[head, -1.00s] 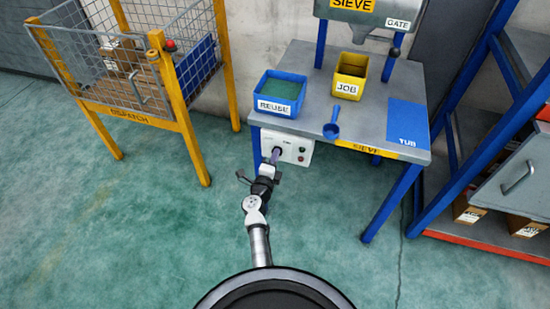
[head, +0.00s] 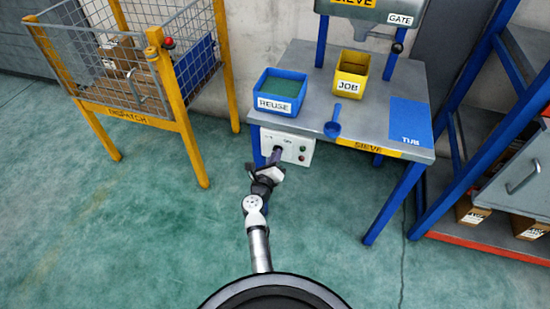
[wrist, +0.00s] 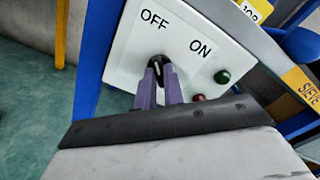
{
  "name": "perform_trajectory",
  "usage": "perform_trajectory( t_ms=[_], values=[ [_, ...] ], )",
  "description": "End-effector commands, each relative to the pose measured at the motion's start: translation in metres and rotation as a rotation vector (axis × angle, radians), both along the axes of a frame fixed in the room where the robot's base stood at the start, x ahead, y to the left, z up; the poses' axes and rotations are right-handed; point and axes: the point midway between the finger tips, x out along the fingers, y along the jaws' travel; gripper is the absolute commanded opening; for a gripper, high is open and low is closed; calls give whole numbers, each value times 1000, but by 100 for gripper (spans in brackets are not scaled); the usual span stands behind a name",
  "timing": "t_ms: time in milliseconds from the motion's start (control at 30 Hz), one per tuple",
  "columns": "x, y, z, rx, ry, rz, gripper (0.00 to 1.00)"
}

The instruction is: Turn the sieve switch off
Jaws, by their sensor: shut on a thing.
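The switch box (head: 294,148) is a white panel under the front left of the sieve table. Its black switch knob (wrist: 157,64) shows in the wrist view below the OFF and ON labels, with a white mark that seems to point toward OFF. My gripper (wrist: 158,82) has its purple fingers shut on the knob, one on each side. In the head view my gripper (head: 276,156) reaches the left part of the box, and the knob is mostly hidden there.
A green button (wrist: 222,77) and a partly hidden red one sit right of the knob. A blue table leg (wrist: 97,60) is close on the left. The REUSE tub (head: 280,92), JOB tub (head: 351,72) and blue scoop (head: 333,124) stand on the table (head: 375,118) above.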

Motion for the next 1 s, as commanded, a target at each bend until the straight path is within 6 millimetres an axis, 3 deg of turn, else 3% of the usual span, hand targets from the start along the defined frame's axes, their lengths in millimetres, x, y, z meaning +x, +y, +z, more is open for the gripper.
perform_trajectory(
  t_ms=[667,700,833,1000],
  values=[
    [-1,1,-1,57,-17,1,0],
    [-1,1,-1,56,-16,2,15],
    [-1,1,-1,56,-17,1,32],
    [0,0,0,54,-17,1,32]
  ],
)
